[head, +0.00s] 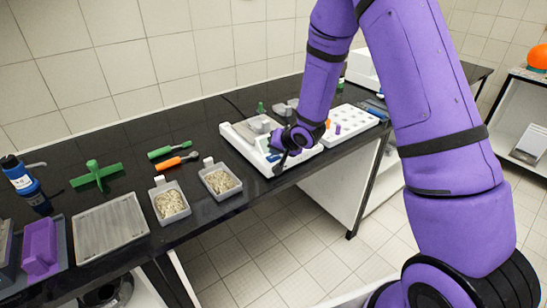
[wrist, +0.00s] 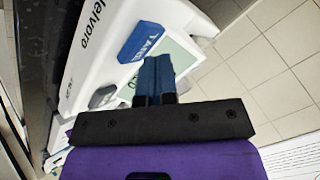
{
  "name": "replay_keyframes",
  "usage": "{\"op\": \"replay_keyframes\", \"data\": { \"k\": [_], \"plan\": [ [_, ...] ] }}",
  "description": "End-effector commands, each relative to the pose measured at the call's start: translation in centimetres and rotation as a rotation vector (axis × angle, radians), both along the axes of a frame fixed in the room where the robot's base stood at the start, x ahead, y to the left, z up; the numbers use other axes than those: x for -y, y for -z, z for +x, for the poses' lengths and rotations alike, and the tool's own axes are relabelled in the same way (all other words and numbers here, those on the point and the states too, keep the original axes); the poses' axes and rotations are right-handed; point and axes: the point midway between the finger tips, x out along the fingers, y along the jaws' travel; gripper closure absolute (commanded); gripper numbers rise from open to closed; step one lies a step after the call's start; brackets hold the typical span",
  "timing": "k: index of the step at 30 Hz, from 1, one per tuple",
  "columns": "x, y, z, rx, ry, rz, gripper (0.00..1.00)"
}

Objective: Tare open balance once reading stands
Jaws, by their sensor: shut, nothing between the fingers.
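The open balance (head: 235,137) is a white instrument near the front edge of the black bench, with a grey pan on top. In the wrist view its white body (wrist: 110,50) carries a blue TARE key (wrist: 141,41), a grey key (wrist: 102,97) and a pale display (wrist: 182,55). My gripper (wrist: 154,62) is shut and empty, its blue fingertips over the display just beside the TARE key. I cannot tell whether they touch anything. The fingers hide part of the display, and its reading is not legible. In the head view my gripper (head: 278,163) is at the balance's front.
Two grey trays of granular material (head: 171,206) (head: 221,181) stand left of the balance. Orange (head: 176,162) and green (head: 169,149) handled tools lie behind them. A white tray with holes (head: 352,121) stands to the right. The bench's front edge is close.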

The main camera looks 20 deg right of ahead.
Motion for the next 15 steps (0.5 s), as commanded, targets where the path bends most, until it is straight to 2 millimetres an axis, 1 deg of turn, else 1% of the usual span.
{"op": "replay_keyframes", "data": {
  "k": [5, 15],
  "plan": [
    [0.00, -0.85, -0.01, 0.000, -0.001, -0.001, 1.00],
    [-0.01, -0.99, -0.01, 0.000, -0.001, -0.001, 1.00]
  ]
}}
